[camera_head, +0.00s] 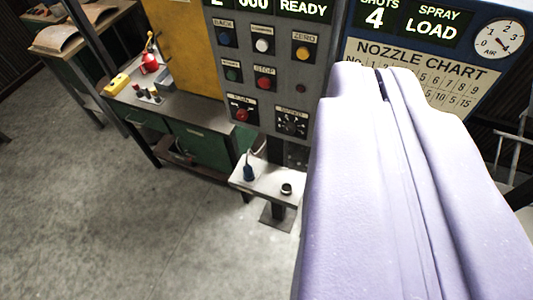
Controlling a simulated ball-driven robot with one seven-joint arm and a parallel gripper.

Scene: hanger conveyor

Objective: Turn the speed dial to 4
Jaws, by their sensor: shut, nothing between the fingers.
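A grey control panel (248,88) stands upright in the upper middle of the view. At its lower right is a black dial (291,123) with pale marks around it. The label above it is too small to read surely, and its pointer setting cannot be told. No other dial marked as speed can be made out. My gripper (381,84) is the large pale lavender shape at the right, seen from behind. It is shut and empty, with a narrow dark slit between its halves. In the picture its tip lies right of the dial; contact cannot be told.
Several buttons, including a red stop button (264,84), and a red knob (241,114) crowd the panel. A blue board with a nozzle chart (424,68) and a gauge (501,39) is partly behind my gripper. A small white shelf (266,181) stands below. Floor at left is clear.

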